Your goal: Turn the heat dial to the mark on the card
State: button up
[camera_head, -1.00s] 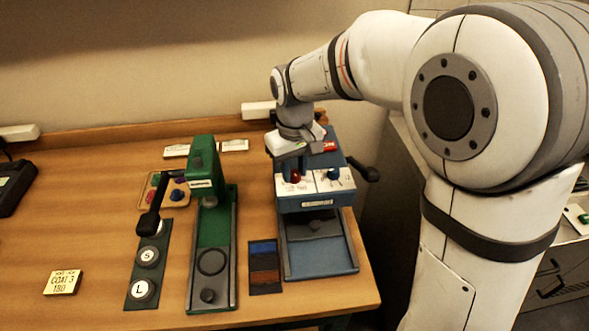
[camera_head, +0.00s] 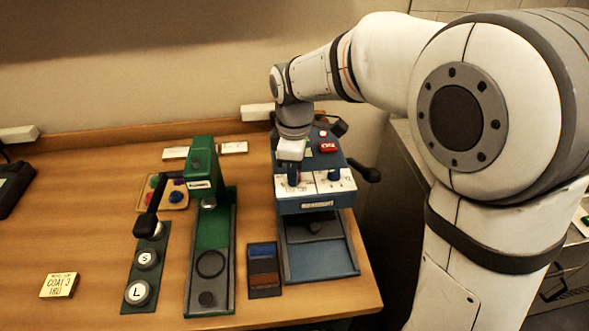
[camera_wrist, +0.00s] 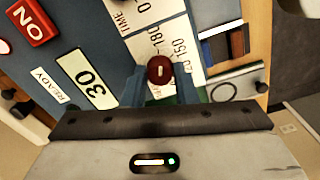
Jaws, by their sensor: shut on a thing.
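The blue heat press (camera_head: 316,207) stands at the right of the table, with two dials on white plates on its front. My gripper (camera_head: 293,180) points down at the left dial and hides it in the head view. In the wrist view, my gripper's blue fingers (camera_wrist: 160,88) are shut on the red dial knob (camera_wrist: 159,69), one on each side. A short white line shows on the knob; its reading is unclear. Scale numbers including 180 and 150 show beside it. The yellow card (camera_head: 59,285), reading COAT 3 180, lies at the table's left front.
A blue knob (camera_head: 334,174) sits right of the held dial. A red ON button (camera_head: 327,146) is behind it.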

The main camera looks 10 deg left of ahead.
jog(key=shift+n, duration=0.8)
jog(key=shift+r, duration=0.1)
jog(key=o, duration=1)
notch_tip(320, 180, up, 8)
jog(key=shift+f+b, duration=0.15)
jog(key=shift+b, duration=0.25)
jog(key=shift+d, duration=0.1)
